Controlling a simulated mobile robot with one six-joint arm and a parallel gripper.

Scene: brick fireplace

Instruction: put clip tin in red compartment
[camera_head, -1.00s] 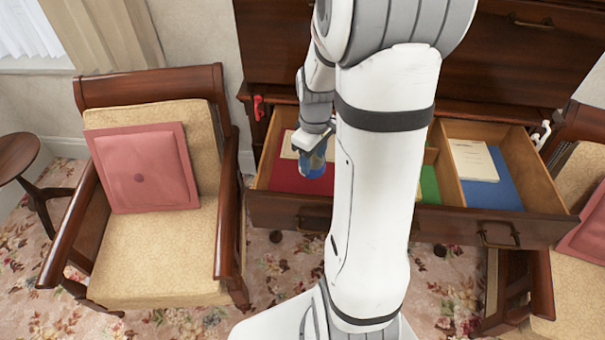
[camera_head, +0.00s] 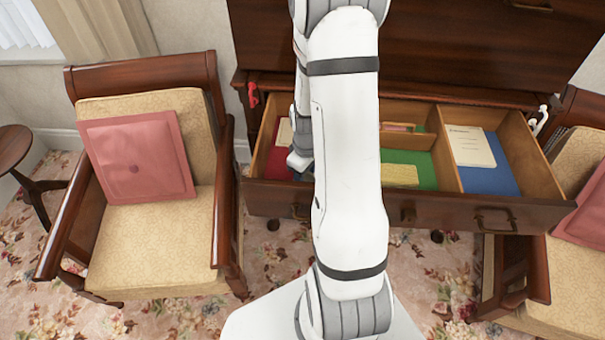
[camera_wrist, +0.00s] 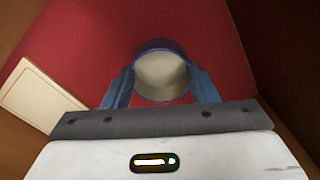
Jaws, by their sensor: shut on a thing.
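The clip tin (camera_wrist: 161,72) is a round tin with a blue side and a pale top in the wrist view. My gripper (camera_wrist: 162,85) is shut on it, one blue finger on each side. The tin is over the red floor of the red compartment (camera_wrist: 215,35); I cannot tell whether it touches the floor. In the head view the red compartment (camera_head: 273,163) is at the left of the open drawer, partly behind my arm. The tin and fingertips are hidden there.
A cream card or booklet (camera_wrist: 38,92) lies in the red compartment. The green compartment (camera_head: 420,165) holds a yellowish block (camera_head: 400,175). The blue compartment (camera_head: 495,180) holds a cream booklet (camera_head: 470,146). An armchair (camera_head: 150,200) stands left of the drawer.

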